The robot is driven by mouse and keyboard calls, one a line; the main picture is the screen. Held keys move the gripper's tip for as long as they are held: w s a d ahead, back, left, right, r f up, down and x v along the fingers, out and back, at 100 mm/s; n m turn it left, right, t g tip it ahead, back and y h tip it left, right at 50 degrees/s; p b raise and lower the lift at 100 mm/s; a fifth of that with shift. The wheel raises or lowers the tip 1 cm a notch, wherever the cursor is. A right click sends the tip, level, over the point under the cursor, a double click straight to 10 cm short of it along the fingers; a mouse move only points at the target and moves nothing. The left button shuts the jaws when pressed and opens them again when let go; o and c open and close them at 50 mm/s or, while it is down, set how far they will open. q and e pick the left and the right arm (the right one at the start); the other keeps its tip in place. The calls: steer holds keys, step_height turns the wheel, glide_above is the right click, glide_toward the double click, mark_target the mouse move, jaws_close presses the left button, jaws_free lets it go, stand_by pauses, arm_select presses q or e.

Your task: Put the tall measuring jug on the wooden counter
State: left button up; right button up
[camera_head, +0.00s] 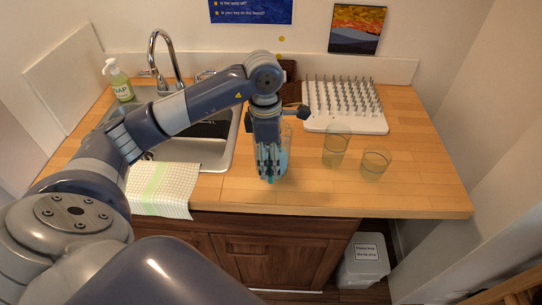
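A clear, bluish tall vessel (286,145), which looks like the tall measuring jug, is at the middle of the wooden counter (230,195), near its front edge. My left gripper (270,172) points straight down at it and covers much of it. The fingers overlap the vessel, and I cannot tell whether they grip it or whether its base touches the counter. A taller clear greenish vessel (336,150) and a shorter one (375,166) stand upright on the counter to the right. My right gripper is out of view.
A white drying rack (345,125) with upright pegs is at the back right. A sink (215,155) with a tap (160,60), a soap bottle (118,80) and a checked cloth (165,190) are on the left. The counter's right end is clear.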

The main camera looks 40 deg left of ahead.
arm_select(q)
steer(key=shift+r, duration=0.1)
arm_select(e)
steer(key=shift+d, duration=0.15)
arm_select(q)
steer(key=shift+r, duration=0.2)
steer(key=r+b, duration=0.1)
steer(key=r, duration=0.5)
steer(key=shift+a, duration=0.2)
step_height(320, 180, up, 4)
steer(key=shift+s+a+r, duration=0.1)
steer(key=shift+s+r, duration=0.1)
steer(key=shift+r, duration=0.65)
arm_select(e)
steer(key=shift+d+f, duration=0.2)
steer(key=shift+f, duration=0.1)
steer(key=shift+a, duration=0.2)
